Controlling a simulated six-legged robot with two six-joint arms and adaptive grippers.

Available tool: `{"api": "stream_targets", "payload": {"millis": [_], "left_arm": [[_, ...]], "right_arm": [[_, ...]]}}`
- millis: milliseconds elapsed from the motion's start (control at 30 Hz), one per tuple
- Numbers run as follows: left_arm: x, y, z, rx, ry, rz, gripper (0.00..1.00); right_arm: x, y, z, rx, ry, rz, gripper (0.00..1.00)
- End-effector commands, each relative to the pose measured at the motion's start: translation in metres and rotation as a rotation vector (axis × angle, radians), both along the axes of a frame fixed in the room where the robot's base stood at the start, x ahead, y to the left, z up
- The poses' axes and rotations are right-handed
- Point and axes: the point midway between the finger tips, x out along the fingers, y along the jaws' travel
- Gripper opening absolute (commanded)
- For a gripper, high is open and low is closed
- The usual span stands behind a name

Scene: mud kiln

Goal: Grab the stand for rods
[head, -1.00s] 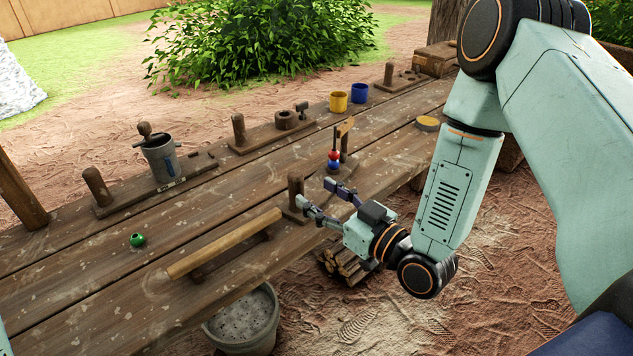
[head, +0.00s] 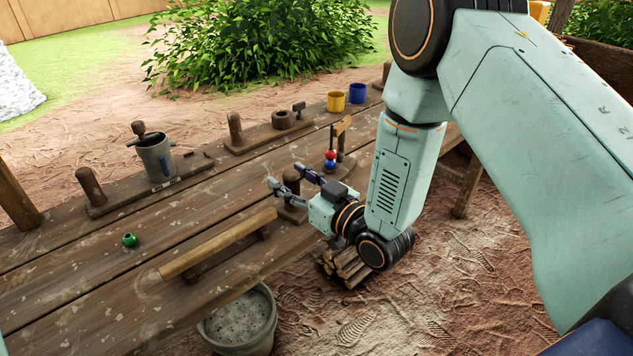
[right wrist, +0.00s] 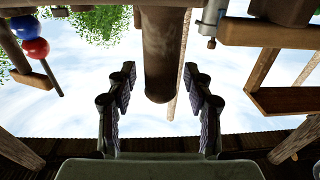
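A dark wooden upright post (head: 291,183) stands at the table's near edge, with a wooden base (head: 293,212) partly visible under it. I take it to be the handle of the stand for rods, but the pictures do not make this certain. My right gripper (head: 283,177) is open, with its fingers on either side of the post. In the right wrist view the post (right wrist: 162,55) shows between the two open fingers (right wrist: 160,92), with gaps on both sides. My left gripper is out of view.
Red and blue balls (head: 330,160) sit on a rod just behind. A long wooden bar (head: 218,243) lies left. A green bead (head: 129,240), a grey canister (head: 158,158) and yellow (head: 336,101) and blue (head: 357,93) cups stand on the table. A grey bucket (head: 245,325) is below.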

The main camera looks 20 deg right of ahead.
Motion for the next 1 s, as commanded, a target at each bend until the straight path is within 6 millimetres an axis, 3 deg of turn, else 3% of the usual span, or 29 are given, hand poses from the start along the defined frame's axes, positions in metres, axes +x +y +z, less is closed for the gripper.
{"api": "stream_targets", "payload": {"millis": [567, 1000], "left_arm": [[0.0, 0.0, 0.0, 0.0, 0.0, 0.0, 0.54], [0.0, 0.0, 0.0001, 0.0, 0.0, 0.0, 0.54]], "right_arm": [[-0.0004, -0.0004, -0.0004, 0.0, 0.001, 0.0, 0.0], [0.0, -0.0003, 0.0008, 0.0, -0.002, 0.0, 0.0]]}}
